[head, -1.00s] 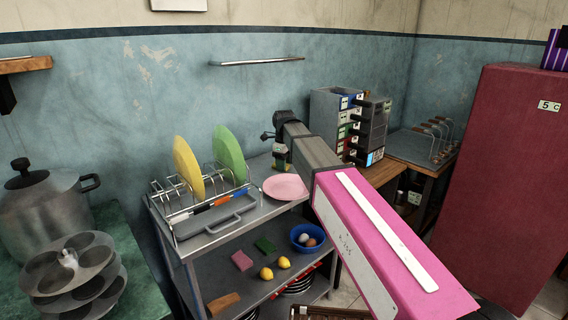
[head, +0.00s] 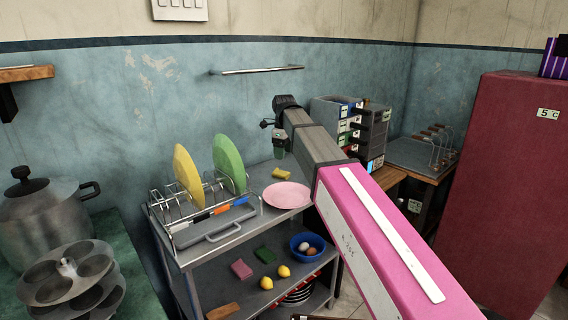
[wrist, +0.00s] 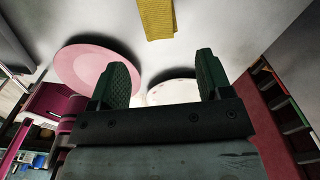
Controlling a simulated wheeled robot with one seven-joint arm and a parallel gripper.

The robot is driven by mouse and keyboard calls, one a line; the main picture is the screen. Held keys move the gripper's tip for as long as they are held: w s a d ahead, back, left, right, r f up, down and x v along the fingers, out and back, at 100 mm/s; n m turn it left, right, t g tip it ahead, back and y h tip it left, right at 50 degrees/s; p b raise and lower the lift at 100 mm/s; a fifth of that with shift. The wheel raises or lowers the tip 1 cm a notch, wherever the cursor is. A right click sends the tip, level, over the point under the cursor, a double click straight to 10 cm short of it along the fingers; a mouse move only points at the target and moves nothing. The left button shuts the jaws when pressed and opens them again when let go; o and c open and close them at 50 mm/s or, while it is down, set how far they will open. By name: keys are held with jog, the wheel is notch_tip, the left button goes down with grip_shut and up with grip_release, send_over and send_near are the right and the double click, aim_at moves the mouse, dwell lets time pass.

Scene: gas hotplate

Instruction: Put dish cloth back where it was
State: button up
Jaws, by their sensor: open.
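A small yellow, ribbed piece (head: 277,173), which looks like the dish cloth, lies on the metal trolley's top shelf (head: 215,251), behind the pink plate (head: 287,195). In the wrist view the yellow cloth (wrist: 158,18) is at the top edge, beyond the fingertips and partly cut off. My gripper (head: 279,151) is raised above the cloth, apart from it. In the wrist view my gripper (wrist: 162,66) has its two green fingers spread with nothing held between them. A pale round surface shows behind the fingers; I cannot tell what it is.
A dish rack (head: 185,205) with a yellow and a green plate stands left of the pink plate. A bare metal rail (head: 257,69) is on the wall. Stacked drawers (head: 340,112) stand right of my gripper. The lower shelf holds a blue bowl (head: 301,252), lemons and small pads.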

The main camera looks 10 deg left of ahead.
notch_tip(320, 180, up, 4)
jog(key=shift+f, duration=0.2)
dwell(1.3)
